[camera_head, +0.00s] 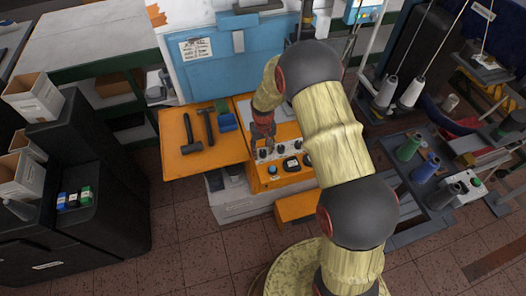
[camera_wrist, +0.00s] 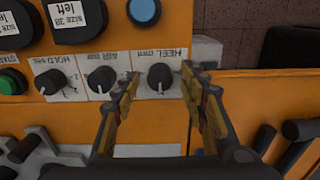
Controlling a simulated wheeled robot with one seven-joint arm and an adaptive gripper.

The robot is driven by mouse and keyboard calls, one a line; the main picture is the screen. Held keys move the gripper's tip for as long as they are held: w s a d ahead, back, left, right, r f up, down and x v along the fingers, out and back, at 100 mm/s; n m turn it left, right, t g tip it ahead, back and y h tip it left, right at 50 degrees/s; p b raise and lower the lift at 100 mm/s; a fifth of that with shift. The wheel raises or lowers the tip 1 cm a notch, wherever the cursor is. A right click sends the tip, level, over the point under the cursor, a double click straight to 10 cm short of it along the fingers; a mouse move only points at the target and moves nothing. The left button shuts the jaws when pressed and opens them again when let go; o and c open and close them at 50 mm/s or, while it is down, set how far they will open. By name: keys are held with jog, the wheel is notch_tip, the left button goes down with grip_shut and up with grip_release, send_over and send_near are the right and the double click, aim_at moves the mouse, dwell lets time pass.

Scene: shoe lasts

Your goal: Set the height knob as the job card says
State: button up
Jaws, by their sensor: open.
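In the wrist view the panel appears upside down, with three dark knobs in a row. The knob labelled HEEL mm (camera_wrist: 160,76) sits between the fingertips of my gripper (camera_wrist: 160,86), which are apart on either side of it; I cannot tell whether they touch it. The middle knob (camera_wrist: 101,79) seems marked bar, and the knob marked HOLD sec (camera_wrist: 50,81) is at left. No height label is readable. In the head view my gripper (camera_head: 263,141) is over the orange control panel (camera_head: 284,178). The probable job card (camera_head: 196,48) is on the blue machine back, its text unreadable.
Two hammers (camera_head: 208,127) lie on the orange side shelf (camera_head: 174,160) left of the panel. Thread cones (camera_head: 410,146) stand on a rack at right.

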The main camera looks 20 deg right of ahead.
aim_at(263, 152)
notch_tip(263, 152, up, 11)
dwell(0.4)
dwell(0.4)
